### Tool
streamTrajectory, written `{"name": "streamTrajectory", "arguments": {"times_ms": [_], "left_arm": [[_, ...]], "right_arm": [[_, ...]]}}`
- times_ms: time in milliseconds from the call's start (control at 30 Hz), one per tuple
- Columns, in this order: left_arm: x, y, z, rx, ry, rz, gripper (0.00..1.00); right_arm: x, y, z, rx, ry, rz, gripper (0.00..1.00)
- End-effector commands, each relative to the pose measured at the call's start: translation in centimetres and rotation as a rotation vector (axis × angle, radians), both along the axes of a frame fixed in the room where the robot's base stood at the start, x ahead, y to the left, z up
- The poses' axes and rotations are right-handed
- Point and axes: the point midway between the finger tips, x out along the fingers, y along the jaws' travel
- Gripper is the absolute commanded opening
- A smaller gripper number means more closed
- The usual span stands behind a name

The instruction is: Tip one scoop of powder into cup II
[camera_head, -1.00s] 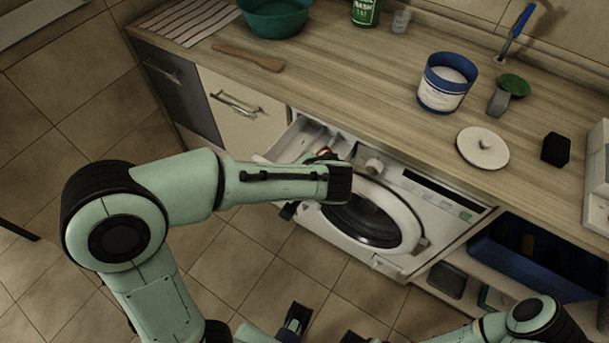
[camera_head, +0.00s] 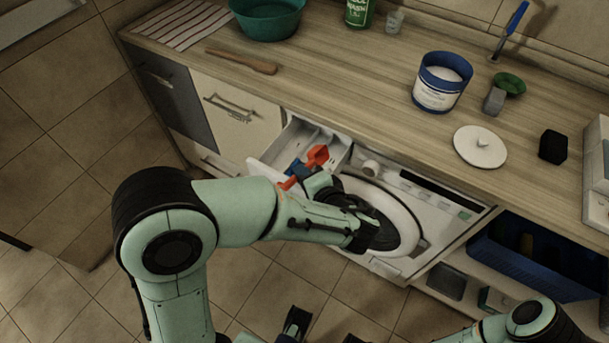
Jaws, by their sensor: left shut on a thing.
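My left gripper (camera_head: 304,178) is shut on the handle of an orange-red scoop (camera_head: 317,156). It holds the scoop at the open detergent drawer (camera_head: 262,173) of the washing machine (camera_head: 416,190). The scoop's bowl appears over the drawer's right part, and its handle points down left. I cannot tell whether powder is in the bowl. Pale compartments show in the drawer, with a blue part (camera_head: 292,168) beside the scoop. No cup marking is readable. An open blue and white tub (camera_head: 437,96) with white powder stands on the counter. My right gripper is not in view.
A white lid (camera_head: 480,148), a black block (camera_head: 553,147) and a green-topped grey object (camera_head: 495,100) lie on the counter (camera_head: 340,85). A wooden spatula (camera_head: 243,61) and teal bowl (camera_head: 267,30) are at left. A blue crate (camera_head: 520,262) sits below right.

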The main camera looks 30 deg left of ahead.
Motion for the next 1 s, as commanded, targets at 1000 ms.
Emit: {"name": "streamTrajectory", "arguments": {"times_ms": [1000], "left_arm": [[0.5,1.1,5.4,-0.668,0.151,0.071,0.00]], "right_arm": [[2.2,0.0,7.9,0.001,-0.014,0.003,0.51]]}}
